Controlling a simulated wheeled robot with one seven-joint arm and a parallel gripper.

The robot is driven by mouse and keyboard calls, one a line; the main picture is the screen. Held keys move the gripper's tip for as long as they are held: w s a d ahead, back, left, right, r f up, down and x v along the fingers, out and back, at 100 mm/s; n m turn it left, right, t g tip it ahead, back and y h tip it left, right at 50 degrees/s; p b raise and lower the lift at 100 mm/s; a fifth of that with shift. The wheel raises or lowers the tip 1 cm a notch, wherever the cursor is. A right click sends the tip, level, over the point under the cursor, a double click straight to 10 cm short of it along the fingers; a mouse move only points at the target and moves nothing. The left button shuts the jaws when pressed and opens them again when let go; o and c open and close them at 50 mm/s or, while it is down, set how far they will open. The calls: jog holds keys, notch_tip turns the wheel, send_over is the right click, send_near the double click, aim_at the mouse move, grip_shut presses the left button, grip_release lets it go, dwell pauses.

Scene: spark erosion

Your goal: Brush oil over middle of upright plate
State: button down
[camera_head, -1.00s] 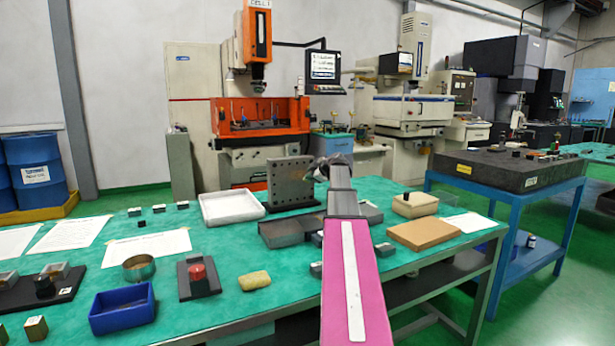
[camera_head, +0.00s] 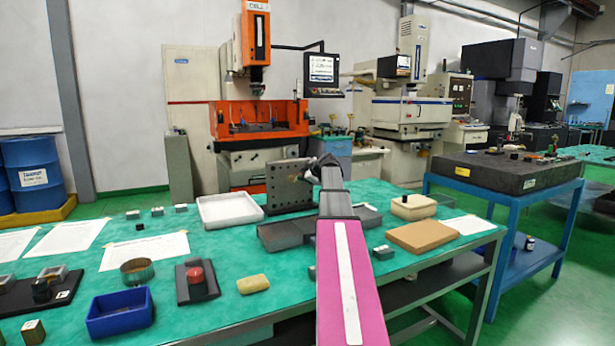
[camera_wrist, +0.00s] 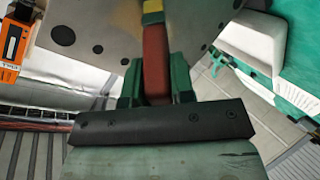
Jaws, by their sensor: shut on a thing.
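The upright plate (camera_head: 289,186) is grey with several holes and stands on a dark base on the green bench. In the wrist view the plate (camera_wrist: 95,30) fills the upper part, with a brownish-yellow patch near the top. My gripper (camera_wrist: 157,85) is shut on a brush (camera_wrist: 156,58) with a red-brown handle and a yellow band. The brush points at the plate's face. Its bristles are out of the wrist view, so I cannot tell whether they touch the plate. In the head view my gripper (camera_head: 322,168) is beside the plate's right edge; the brush is not distinguishable.
A white tray (camera_head: 230,222) lies left of the plate. Dark grey blocks (camera_head: 281,238) sit in front of it. A brown board (camera_head: 421,236), a blue bin (camera_head: 103,325) and a round tin (camera_head: 136,276) also stand on the bench (camera_head: 215,255).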

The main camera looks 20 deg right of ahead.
jog(key=shift+a, duration=4.2)
jog(key=d+r, duration=0.1)
jog(key=d, duration=1.1)
jog(key=shift+r, duration=0.15)
jog(key=shift+s+d, duration=0.1)
jog(key=shift+s, duration=2.85)
jog(key=s, duration=0.3)
